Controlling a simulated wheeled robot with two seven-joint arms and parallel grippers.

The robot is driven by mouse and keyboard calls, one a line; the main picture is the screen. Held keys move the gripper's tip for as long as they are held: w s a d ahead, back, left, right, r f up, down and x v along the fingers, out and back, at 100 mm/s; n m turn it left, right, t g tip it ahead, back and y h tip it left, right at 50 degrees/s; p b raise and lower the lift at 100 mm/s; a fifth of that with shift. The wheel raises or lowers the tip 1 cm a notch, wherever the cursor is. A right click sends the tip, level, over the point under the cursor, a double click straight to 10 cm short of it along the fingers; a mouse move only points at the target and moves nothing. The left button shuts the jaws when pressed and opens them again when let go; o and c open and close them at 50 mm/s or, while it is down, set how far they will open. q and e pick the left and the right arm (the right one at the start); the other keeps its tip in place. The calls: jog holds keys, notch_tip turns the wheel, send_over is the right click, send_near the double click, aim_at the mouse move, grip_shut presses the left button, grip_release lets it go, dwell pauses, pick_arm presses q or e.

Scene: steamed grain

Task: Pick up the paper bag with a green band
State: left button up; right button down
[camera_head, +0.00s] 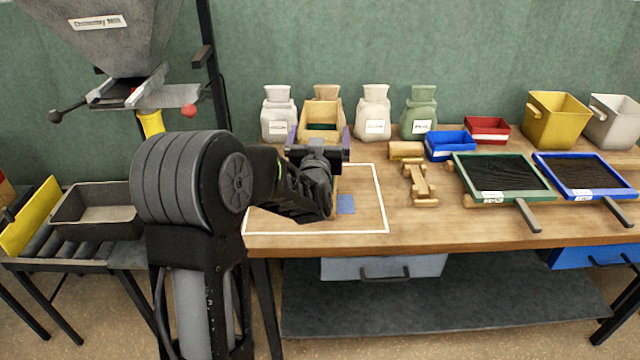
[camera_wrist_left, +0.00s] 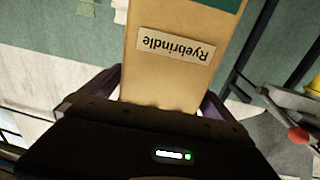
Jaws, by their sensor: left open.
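A tan paper bag (camera_wrist_left: 165,75) with an upside-down "Ryebrindle" label fills the middle of the left wrist view, with a strip of its green band (camera_wrist_left: 225,4) at the top edge. In the head view its tan upper part (camera_head: 323,106) shows above my left gripper, and the rest is mostly hidden behind my wrist. My left gripper (camera_head: 319,138) is open, with one purple-edged finger on each side of the bag. Small gaps seem to remain, but contact is hard to judge. My right gripper is not in view.
Pale sacks (camera_head: 374,113) and a green sack (camera_head: 419,109) stand along the back wall, close to the bag. Wooden pieces (camera_head: 420,184), a blue bin (camera_head: 450,145) and a green-framed tray (camera_head: 545,197) are to the right. A white outline (camera_head: 384,200) marks the table's front left.

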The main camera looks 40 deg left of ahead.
aim_at(318, 119)
pick_arm(q)
jog(key=x, duration=0.3)
jog(key=shift+w+a+p, duration=0.25)
jog(key=shift+w+p, duration=0.1)
jog(key=shift+c, duration=0.2)
jog(key=c, duration=2)
jog(key=shift+o, duration=0.2)
jog(key=shift+r, duration=0.2)
